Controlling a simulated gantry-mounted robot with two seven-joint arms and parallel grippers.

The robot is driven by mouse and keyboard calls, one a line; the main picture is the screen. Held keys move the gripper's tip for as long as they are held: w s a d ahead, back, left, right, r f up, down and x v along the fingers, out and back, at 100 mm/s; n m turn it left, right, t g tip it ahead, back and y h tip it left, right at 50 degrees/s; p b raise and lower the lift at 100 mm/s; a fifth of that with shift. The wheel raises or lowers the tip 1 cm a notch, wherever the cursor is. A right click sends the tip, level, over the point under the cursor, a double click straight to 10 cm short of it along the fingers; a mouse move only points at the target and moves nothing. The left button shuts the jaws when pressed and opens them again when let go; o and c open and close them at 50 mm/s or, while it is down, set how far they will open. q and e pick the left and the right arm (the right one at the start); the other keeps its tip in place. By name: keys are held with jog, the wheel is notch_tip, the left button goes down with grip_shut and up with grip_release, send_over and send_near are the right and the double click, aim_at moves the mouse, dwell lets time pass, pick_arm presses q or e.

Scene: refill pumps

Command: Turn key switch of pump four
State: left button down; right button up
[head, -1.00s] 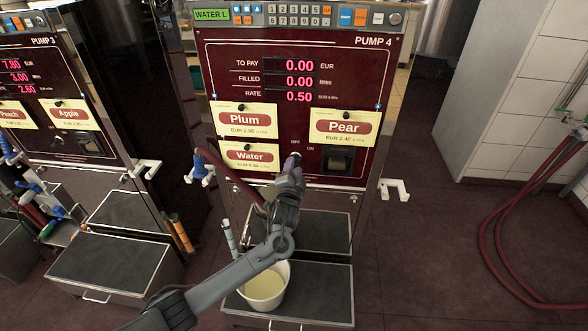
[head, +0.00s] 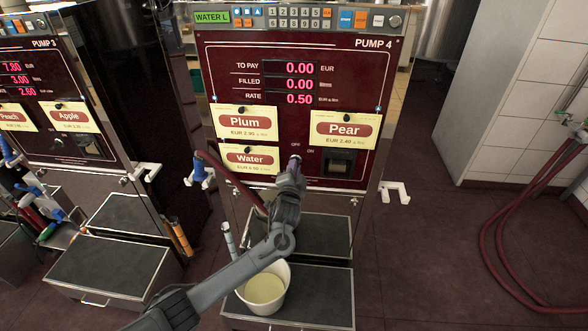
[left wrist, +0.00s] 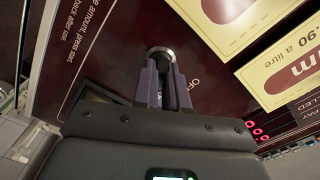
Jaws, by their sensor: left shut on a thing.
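Pump four (head: 299,124) stands in the middle of the head view with a dark red panel. Its display (head: 300,84) reads 0.00, 0.00 and 0.50. My left gripper (head: 296,166) reaches up to the panel beside the OFF and ON labels, between the Water card and the dark slot. In the left wrist view its two fingers (left wrist: 163,82) are closed around the round metal key switch (left wrist: 160,53), next to the OFF lettering. The fingers hide most of the switch, and I cannot tell its turned position. My right gripper is not in view.
A white bucket (head: 264,290) with pale liquid stands on the lower step below my arm. Plum (head: 247,123), Pear (head: 345,130) and Water (head: 248,159) cards hang on the panel. Red hoses (head: 492,240) hang at right. Pump three (head: 57,85) stands at left.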

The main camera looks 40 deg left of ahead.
pick_arm(q)
jog(key=shift+n, duration=0.3)
jog(key=shift+f+n+p, duration=0.15)
jog(key=shift+n+p, duration=0.8)
jog(key=shift+n, duration=1.85)
jog(key=shift+f+n+p, duration=0.15)
jog(key=shift+n+p, duration=0.8)
jog(key=shift+n, duration=1.85)
jog(key=c, duration=1.4)
grip_release()
jog(key=shift+o, duration=1.2)
jog(key=shift+r, duration=0.15)
